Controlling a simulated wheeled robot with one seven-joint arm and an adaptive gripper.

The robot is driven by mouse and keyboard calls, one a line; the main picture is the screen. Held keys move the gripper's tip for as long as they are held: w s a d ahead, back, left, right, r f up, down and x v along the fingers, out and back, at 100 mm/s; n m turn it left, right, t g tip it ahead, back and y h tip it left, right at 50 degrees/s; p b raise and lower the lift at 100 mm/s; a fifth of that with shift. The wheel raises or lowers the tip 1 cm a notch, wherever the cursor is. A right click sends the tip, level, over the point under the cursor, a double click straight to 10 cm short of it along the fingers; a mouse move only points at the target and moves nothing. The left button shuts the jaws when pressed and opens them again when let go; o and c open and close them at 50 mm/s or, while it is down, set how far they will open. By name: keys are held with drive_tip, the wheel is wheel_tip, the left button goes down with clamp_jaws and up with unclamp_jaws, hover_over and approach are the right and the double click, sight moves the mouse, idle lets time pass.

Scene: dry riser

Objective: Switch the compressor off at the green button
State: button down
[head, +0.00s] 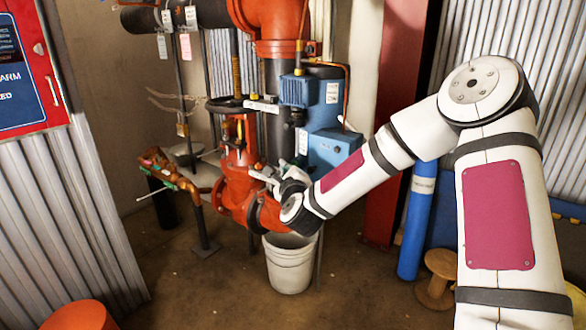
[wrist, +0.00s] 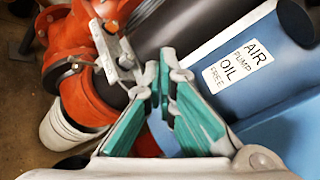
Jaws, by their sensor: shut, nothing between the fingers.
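The blue compressor (head: 325,118) stands against the red and dark pipework in the head view, with a blue box (head: 335,148) low on its front. I cannot make out the green button in either view. My gripper (head: 268,174) is in front of the red pipe, left of and below the blue box. In the wrist view, its teal-padded fingers (wrist: 163,78) are shut and empty, beside the compressor.
A white bucket (head: 290,265) stands below. A blue cylinder (head: 416,220) and a wooden spool (head: 437,280) stand right.

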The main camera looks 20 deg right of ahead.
drive_tip(key=shift+s+a, duration=0.55)
drive_tip(key=shift+a, duration=0.25)
drive_tip(key=shift+s+a, duration=0.6)
drive_tip(key=shift+a, duration=0.2)
drive_tip(key=shift+s+a, duration=0.55)
drive_tip(key=shift+a, duration=0.25)
drive_tip(key=s+a+n+g+y, duration=0.6)
drive_tip(key=s+n, duration=0.4)
drive_tip(key=n, duration=0.5)
drive_tip(key=s+d+r+n+g+h, duration=0.1)
drive_tip(key=s+d+r+n+g, duration=0.2)
drive_tip(key=s, duration=1.1)
drive_tip(key=s+d+n+g+h, duration=0.1)
drive_tip(key=s+d+n+g, duration=0.4)
drive_tip(key=s, duration=0.9)
drive_tip(key=s+d+r+n+g+h, duration=0.15)
drive_tip(key=s+n, duration=0.35)
drive_tip(key=s, duration=0.8)
wheel_tip(320, 180, up, 24)
drive_tip(key=t+p, duration=0.2)
drive_tip(key=p, duration=2)
drive_tip(key=shift+a+r+t, duration=0.15)
drive_tip(key=shift+a+t, duration=0.15)
drive_tip(key=shift+t, duration=0.05)
drive_tip(key=shift+w, duration=0.1)
